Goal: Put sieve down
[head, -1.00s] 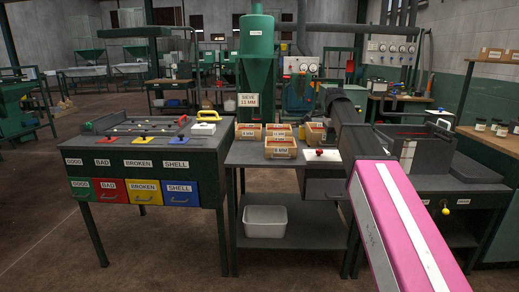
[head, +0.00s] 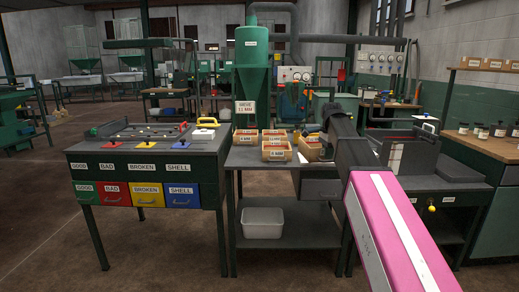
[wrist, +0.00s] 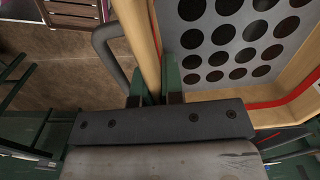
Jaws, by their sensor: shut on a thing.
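The sieve shows large in the wrist view: a grey plate (wrist: 235,50) with round dark holes inside a pale wooden frame (wrist: 146,40), with a red strip along the inner edge. My gripper (wrist: 154,82) is shut on one wooden side of this frame, a green finger on each side of it. In the head view a wooden sieve (head: 309,151) shows at the end of my arm, over the right part of the middle table (head: 258,162). My gripper is hidden behind the arm there. I cannot tell whether the sieve touches the tabletop.
Several labelled wooden sieves (head: 276,152) stand left of the held one. A green hopper (head: 251,70) rises behind them. A sorting table (head: 140,160) with coloured drawers is at left, and a white bin (head: 262,222) is on the lower shelf. A dark box (head: 405,152) stands at right.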

